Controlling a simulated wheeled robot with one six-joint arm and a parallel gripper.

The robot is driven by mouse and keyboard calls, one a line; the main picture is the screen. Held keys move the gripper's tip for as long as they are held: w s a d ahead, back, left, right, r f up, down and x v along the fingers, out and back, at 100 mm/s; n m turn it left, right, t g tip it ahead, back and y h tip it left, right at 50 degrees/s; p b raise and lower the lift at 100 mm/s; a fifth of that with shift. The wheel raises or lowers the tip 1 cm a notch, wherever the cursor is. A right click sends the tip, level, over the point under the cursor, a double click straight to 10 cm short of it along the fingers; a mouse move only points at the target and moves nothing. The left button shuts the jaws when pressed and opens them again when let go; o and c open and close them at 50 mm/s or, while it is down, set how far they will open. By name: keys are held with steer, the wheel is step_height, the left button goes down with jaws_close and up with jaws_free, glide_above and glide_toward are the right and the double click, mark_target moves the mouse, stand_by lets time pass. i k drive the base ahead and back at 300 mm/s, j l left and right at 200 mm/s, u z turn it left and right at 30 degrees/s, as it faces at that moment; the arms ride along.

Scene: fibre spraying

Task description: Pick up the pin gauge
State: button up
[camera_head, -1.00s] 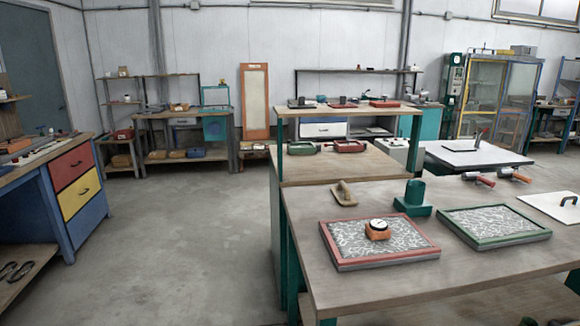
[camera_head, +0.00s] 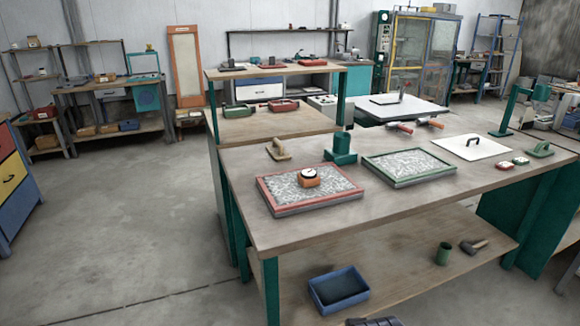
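The pin gauge is most likely the small orange block with a round white dial (camera_head: 309,178) on top. It sits on the white fibre mat inside the red-framed tray (camera_head: 285,207), on the near wooden bench (camera_head: 400,205). It looks upright, and nothing covers it.
A green-framed tray (camera_head: 408,180), a green stand (camera_head: 341,152) and a wooden-handled tool (camera_head: 278,150) share the bench top. A white plate (camera_head: 472,147) lies to the right. The lower shelf holds a blue bin (camera_head: 338,290) and green cup (camera_head: 443,254). Left floor is clear.

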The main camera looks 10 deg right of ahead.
mark_target(306, 183)
steer(key=i+z, duration=0.4)
steer(key=i, duration=0.15)
steer(key=i+j+z, duration=0.25)
steer(key=i+z, duration=0.2)
steer(key=i, duration=0.1)
